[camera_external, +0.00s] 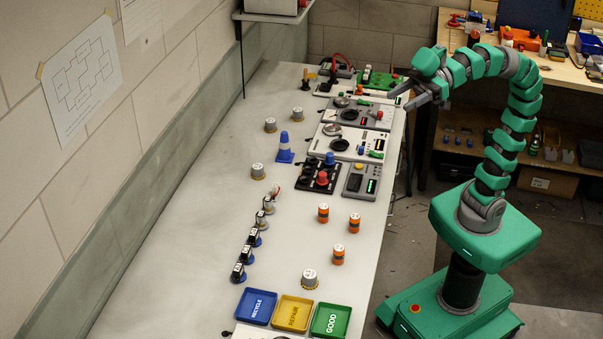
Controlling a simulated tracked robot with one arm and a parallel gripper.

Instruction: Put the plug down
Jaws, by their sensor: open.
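My gripper (399,100) is open, its two grey fingers apart and pointing left, over the right edge of the bench near its far end. I see nothing between the fingers. I cannot pick out the plug with certainty. At the far end of the bench a dark device with a red lead (341,67) stands beside a green block with small upright parts (378,80). These parts are too small to tell whether one is the plug.
The long grey bench (200,200) holds test panels (345,141), a blue cone (284,147), orange cylinders (338,254), a row of dark servos (247,253), and blue, yellow and green trays (331,320). The bench's left side is mostly clear. Another workbench (520,67) stands behind my arm.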

